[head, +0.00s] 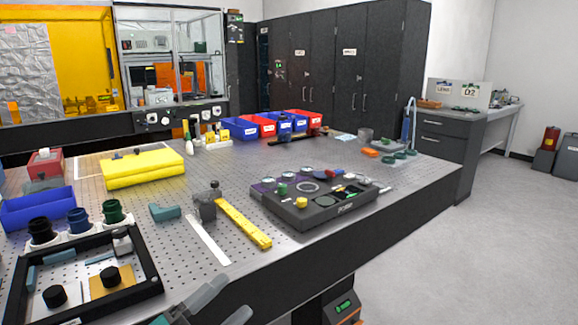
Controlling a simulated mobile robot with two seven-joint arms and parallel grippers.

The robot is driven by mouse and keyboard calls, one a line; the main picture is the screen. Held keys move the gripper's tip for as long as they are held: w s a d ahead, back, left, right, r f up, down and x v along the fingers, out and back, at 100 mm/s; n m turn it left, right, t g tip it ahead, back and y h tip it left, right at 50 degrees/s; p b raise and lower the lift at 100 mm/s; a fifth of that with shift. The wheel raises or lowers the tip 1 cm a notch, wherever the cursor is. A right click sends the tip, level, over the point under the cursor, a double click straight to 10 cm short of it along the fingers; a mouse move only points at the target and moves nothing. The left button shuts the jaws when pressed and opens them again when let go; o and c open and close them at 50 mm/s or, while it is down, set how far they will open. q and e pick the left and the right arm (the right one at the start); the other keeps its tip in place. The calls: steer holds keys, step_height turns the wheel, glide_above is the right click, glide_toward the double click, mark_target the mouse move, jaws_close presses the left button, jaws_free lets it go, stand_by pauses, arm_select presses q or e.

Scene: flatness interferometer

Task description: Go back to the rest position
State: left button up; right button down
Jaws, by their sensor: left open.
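My left gripper (230,297) shows at the bottom edge, left of the middle, as grey fingers. It is open, with nothing seen between the fingers, near the front edge of the optical table (330,245). Most of its arm is cut off by the picture's lower edge. My right gripper is not in view.
A black-framed tray (150,270) lies at the table's left front. A dark instrument panel (335,212), a yellow bar (243,222) and a steel ruler (208,240) lie near the front edge. A yellow case (145,170) sits farther back. Open floor (470,255) is at right.

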arm_select(q)
steer(key=s+a+f+n+g+y, duration=0.1)
steer(key=s+f+n+y, duration=0.3)
steer(key=f, duration=0.4)
steer(key=s+a+f+n+g+y, duration=0.1)
steer(key=s+a+f+n+y, duration=0.3)
steer(key=f+n, duration=0.4)
steer(key=s+a+f+n+g+y, duration=0.2)
steer(key=s+f+n+y, duration=0.3)
steer(key=f, duration=0.4)
steer(key=s+n, duration=0.1)
steer(key=n, duration=0.1)
steer(key=shift+s+a+n, duration=0.3)
steer(key=shift+s, duration=0.05)
